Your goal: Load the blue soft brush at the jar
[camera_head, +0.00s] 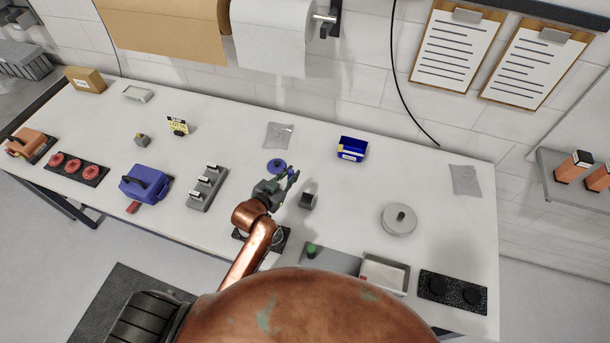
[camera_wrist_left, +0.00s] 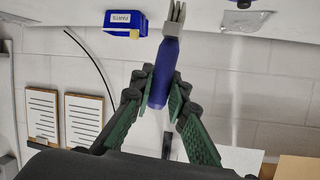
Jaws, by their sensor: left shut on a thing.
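My left gripper (camera_head: 274,190) is above the middle of the table in the head view. In the left wrist view its green-padded fingers (camera_wrist_left: 160,92) are shut on the blue handle of the brush (camera_wrist_left: 166,70). The brush's grey, pronged-looking head points away from the gripper. I cannot make out the brush clearly in the head view. A small round blue thing (camera_head: 277,166) stands just beyond the gripper, and a dark grey cup-like thing (camera_head: 307,201) is to its right. I cannot tell which of them is the jar. My right gripper is not in view.
A blue parts bin (camera_head: 352,149) and a grey cloth (camera_head: 278,136) lie toward the wall. A round grey disc with a knob (camera_head: 399,219) is at right. A grey rack (camera_head: 207,188) and a blue case (camera_head: 146,183) are at left. Clear table lies around the disc.

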